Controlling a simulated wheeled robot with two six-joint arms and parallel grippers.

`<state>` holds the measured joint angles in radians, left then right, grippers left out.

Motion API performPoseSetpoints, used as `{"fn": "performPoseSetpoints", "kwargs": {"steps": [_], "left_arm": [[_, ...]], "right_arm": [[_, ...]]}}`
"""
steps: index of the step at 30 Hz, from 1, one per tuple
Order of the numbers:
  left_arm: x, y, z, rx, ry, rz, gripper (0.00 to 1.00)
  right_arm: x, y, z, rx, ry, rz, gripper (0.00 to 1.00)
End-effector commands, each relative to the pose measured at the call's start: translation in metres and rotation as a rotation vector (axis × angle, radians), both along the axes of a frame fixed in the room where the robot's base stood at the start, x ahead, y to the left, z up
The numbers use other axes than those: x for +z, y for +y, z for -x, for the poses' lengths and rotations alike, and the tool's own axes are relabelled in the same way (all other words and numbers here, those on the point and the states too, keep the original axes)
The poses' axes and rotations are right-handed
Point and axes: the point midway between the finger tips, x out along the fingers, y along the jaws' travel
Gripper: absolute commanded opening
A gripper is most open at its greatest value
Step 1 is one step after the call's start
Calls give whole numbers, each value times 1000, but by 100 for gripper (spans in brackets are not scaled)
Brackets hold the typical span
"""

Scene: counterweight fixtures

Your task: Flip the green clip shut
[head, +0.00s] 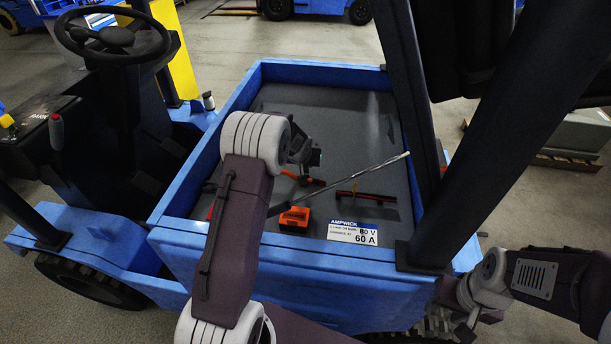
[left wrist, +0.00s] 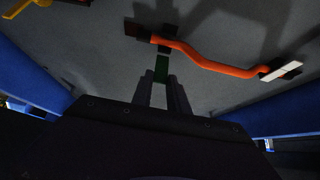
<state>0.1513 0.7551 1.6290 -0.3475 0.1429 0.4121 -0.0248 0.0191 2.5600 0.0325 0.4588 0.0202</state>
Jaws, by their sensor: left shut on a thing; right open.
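The green clip (left wrist: 162,68) is a small dark-green piece in the left wrist view, at the end of a bent orange strip (left wrist: 210,63). My left gripper (left wrist: 165,80) is shut on the green clip, with its fingers on both sides of it. In the head view my left gripper (head: 304,150) is over the blue bed, largely hidden by my arm, and I cannot make out the clip there. My right gripper (head: 465,328) is open and empty at the lower right, outside the bed and partly in shadow.
The blue-walled bed (head: 325,72) has a dark floor. An orange block (head: 294,217), a thin grey rod (head: 370,170) and a dark red bar (head: 366,197) lie near its front. A dark post (head: 480,140) rises at the right.

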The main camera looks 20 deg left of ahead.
Motion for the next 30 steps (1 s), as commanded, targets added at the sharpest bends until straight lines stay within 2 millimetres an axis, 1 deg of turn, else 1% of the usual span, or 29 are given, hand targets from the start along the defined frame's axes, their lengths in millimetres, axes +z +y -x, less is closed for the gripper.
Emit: {"fn": "performPoseSetpoints", "kwargs": {"steps": [1, 6, 9, 12, 15, 18, 21, 25, 30], "left_arm": [[-22, -1, 1, -2, -30, -8, 0], [-25, -2, 8, 0, -120, -27, 0], [-25, -3, 12, 0, -168, -40, 0], [-25, -4, 15, 1, -212, -50, 0], [-24, -4, 18, 1, -252, -60, 0], [-23, -5, 20, 2, -288, -68, 0], [-22, -5, 22, 2, -317, -75, 0], [-21, -6, 24, 2, -344, -83, 0], [-18, -6, 26, 2, -367, -88, 0]], "right_arm": [[-43, 0, 0, 0, 0, 0, 42], [-112, 0, 0, 0, 0, 0, 42], [-147, 0, 0, 0, 0, 0, 42], [-178, 0, 0, 0, 0, 0, 42], [-204, 0, 0, 0, 0, 0, 42], [-226, 0, 0, 0, 0, 0, 42], [-244, 0, 0, 0, 0, 0, 42], [-260, 0, 0, 0, 0, 0, 42], [-272, 0, 0, 0, 0, 0, 42]]}}
